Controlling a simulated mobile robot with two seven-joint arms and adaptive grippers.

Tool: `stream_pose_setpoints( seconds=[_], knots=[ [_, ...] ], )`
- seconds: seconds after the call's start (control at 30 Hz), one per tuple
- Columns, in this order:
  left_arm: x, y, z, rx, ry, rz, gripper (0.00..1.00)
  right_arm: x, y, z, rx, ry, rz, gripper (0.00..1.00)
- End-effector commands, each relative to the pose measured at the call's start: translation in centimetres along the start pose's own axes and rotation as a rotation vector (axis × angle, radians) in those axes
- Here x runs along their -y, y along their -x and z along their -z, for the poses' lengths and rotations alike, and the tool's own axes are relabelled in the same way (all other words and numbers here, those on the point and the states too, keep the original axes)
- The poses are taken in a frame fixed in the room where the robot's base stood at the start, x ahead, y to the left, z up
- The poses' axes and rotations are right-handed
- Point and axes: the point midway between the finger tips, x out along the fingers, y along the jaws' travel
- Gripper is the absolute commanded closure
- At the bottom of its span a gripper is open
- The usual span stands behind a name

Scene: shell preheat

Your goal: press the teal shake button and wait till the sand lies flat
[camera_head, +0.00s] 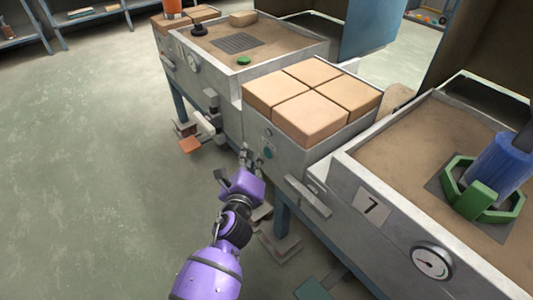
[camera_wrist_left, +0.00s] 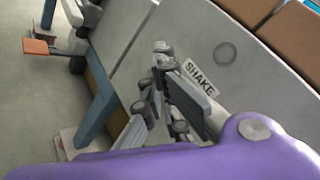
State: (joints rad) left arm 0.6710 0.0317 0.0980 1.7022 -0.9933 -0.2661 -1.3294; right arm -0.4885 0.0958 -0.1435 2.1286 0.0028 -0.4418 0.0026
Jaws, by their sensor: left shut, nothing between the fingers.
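The teal shake button (camera_head: 268,152) is a small round knob on the grey front panel below the tan blocks. My left gripper (camera_head: 251,158) is shut and empty, with its fingertips just left of the button in the head view; I cannot tell whether they touch it. In the left wrist view the fingers (camera_wrist_left: 160,55) lie close to the panel beside the SHAKE label (camera_wrist_left: 200,78), and no teal shows. Brown sand (camera_head: 400,145) fills the tray marked 7 and looks mostly level. My right gripper is not in view.
A blue cylinder (camera_head: 498,165) and green clamp ring (camera_head: 455,180) stand on the tray marked 7. Several tan blocks (camera_head: 310,95) sit above the button. Another sand bench (camera_head: 270,40) with a green knob is behind. Open floor (camera_head: 90,150) lies left.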

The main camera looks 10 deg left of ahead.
Motion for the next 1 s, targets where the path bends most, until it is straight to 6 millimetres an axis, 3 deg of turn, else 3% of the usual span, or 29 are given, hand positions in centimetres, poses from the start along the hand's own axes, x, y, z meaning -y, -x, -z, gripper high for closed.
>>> stream_pose_setpoints(
  seconds=[1.0],
  knots=[
    [0.54,-0.74,0.54,0.000,0.000,0.000,1.00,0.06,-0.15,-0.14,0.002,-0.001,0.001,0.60]
  ],
)
